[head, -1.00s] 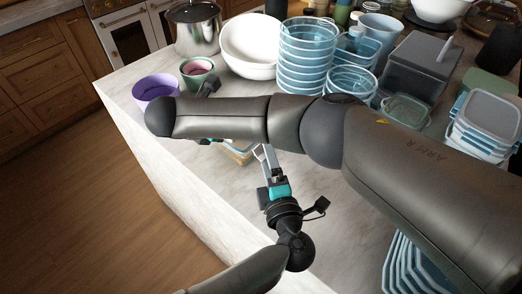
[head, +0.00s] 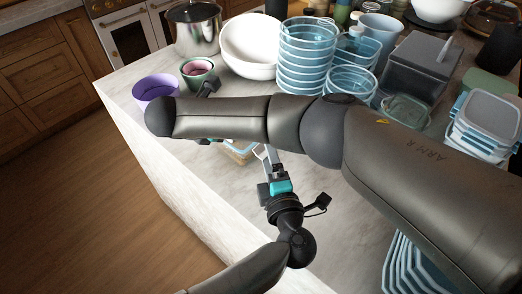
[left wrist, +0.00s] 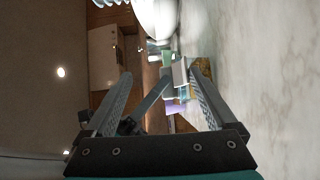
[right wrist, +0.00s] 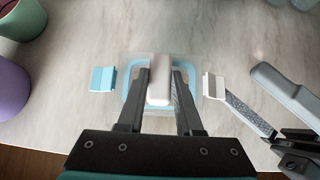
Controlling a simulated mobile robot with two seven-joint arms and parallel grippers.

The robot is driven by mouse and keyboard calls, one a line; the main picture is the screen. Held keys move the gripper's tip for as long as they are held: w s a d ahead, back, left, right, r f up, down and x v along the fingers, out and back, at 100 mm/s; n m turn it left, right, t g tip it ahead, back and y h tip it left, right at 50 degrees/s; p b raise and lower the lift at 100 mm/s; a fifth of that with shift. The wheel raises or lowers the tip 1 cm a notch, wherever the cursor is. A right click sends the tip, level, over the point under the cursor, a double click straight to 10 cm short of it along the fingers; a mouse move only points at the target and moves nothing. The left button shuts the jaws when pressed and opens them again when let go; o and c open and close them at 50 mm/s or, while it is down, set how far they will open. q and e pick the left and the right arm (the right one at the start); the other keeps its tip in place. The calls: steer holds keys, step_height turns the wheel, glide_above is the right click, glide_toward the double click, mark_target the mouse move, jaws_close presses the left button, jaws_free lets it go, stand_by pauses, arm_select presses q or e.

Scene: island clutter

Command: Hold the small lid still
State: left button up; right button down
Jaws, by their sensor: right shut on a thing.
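The small lid (right wrist: 134,78) is clear with a blue rim and lies low on the counter under my right gripper. A blue clip (right wrist: 103,79) sticks out on its left and a white clip (right wrist: 213,86) on its right. My right gripper (right wrist: 160,82) is shut on a pale upright piece at the lid's middle. In the head view my right arm hides most of the lid; only an edge (head: 238,156) shows. My left gripper (head: 268,154) is open and empty beside the lid's right side; its spread fingers also show in the left wrist view (left wrist: 158,88).
A purple bowl (head: 155,88) and a green cup (head: 197,72) stand left of my right arm. Stacked blue containers (head: 306,60), a white bowl (head: 250,45) and a steel pot (head: 194,30) stand behind it. The counter's front edge is close; bare marble lies right of my left gripper.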

arm_select(q)
steer(key=shift+r, duration=0.3)
arm_select(e)
steer(key=shift+f, duration=0.15)
arm_select(q)
steer(key=shift+d, duration=0.1)
steer(key=shift+s+d+r, duration=0.25)
steer(key=shift+s+d, duration=0.65)
steer(key=shift+s+d+r, duration=0.25)
steer(key=shift+s+d, duration=0.6)
steer(key=shift+d, duration=0.05)
steer(key=shift+d, duration=0.1)
arm_select(e)
steer(key=c, duration=0.5)
jaws_free()
steer(key=v, duration=0.8)
